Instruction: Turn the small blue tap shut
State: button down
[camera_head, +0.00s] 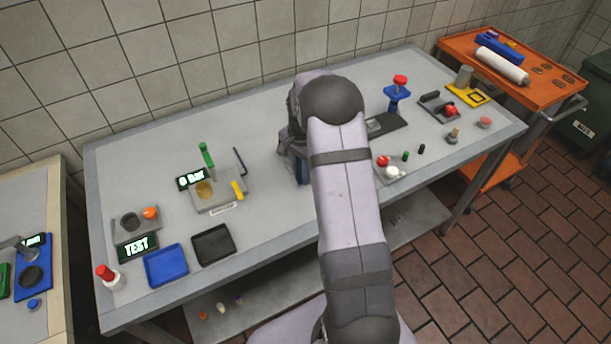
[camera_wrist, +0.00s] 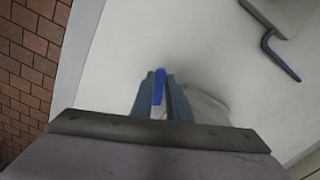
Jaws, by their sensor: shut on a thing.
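My gripper (camera_wrist: 160,80) is low over the grey table in the wrist view. Its two blue-grey fingers are closed on a narrow bright blue piece (camera_wrist: 159,88), which looks like the handle of the small blue tap. A pale grey, rounded shape (camera_wrist: 205,103) shows just right of the fingers, partly hidden by my gripper; I cannot tell whether it is the tap's body. In the head view my arm covers most of this spot. Only a bit of my gripper (camera_head: 301,172) shows left of the arm, and the tap is hidden there.
A grey fixture (camera_head: 219,188) with a green lever, yellow part and bent dark rod (camera_head: 240,161) stands to the left; the rod shows in the wrist view (camera_wrist: 279,56). A blue stand with a red knob (camera_head: 397,93) is to the right.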

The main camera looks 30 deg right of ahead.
jog(key=shift+w+a+r+m, duration=0.1)
jog(key=shift+w+m, duration=0.35)
jog(key=shift+m, duration=0.65)
jog(key=shift+w+m, duration=0.45)
jog(key=shift+m, duration=0.65)
jog(key=c, duration=1.7)
grip_release()
jog(key=shift+s, duration=0.15)
